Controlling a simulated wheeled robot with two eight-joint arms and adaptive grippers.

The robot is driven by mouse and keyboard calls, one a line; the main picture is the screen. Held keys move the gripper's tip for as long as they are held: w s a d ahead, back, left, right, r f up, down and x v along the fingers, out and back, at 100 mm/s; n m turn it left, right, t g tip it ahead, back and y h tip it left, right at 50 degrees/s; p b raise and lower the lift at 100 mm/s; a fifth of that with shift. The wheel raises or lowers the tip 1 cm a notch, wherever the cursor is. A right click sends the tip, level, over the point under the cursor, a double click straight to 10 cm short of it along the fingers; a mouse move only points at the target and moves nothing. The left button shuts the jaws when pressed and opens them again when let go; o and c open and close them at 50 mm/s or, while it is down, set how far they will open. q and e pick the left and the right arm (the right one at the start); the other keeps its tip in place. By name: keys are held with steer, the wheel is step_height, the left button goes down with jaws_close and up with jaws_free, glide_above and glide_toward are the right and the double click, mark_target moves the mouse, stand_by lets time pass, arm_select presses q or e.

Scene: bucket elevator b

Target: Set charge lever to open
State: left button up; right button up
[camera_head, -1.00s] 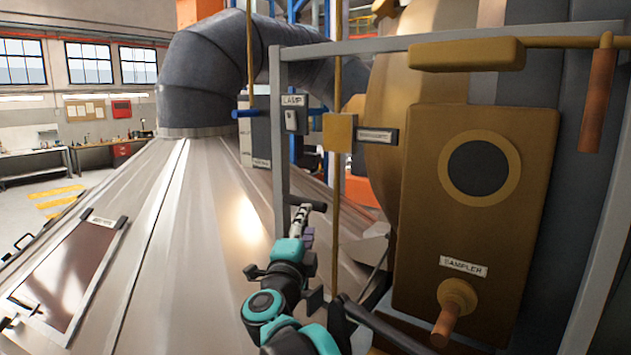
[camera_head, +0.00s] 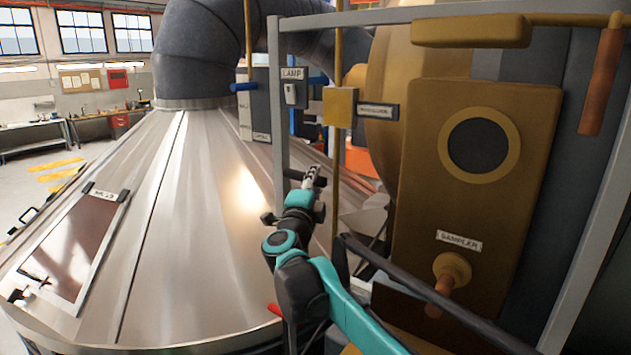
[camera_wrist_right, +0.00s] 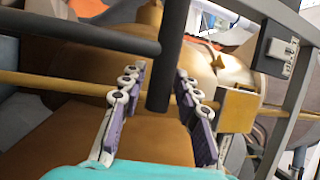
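My right gripper (camera_head: 310,177) is in the middle of the head view, beside the grey frame post and low by the yellow rod. In the right wrist view its two fingers (camera_wrist_right: 163,98) stand apart, open, with purple pads. A dark bar (camera_wrist_right: 166,65) hangs into the space between the fingers in that picture; I cannot tell if it is truly between them. Nothing is gripped. A dark rod (camera_head: 430,290) slants across the lower right of the head view. No readable label marks the charge lever, so I cannot tell which part it is. My left gripper is not in view.
A tan sampler panel (camera_head: 415,200) with a round window and knob (camera_head: 452,268) stands at right. A grey frame post (camera_head: 277,120) and yellow rod (camera_head: 338,185) stand close to the gripper. A metal cone roof (camera_head: 190,220) with a hatch (camera_head: 75,245) fills the left.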

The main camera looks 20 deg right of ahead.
jaws_close()
steer(key=shift+s+a, duration=0.1)
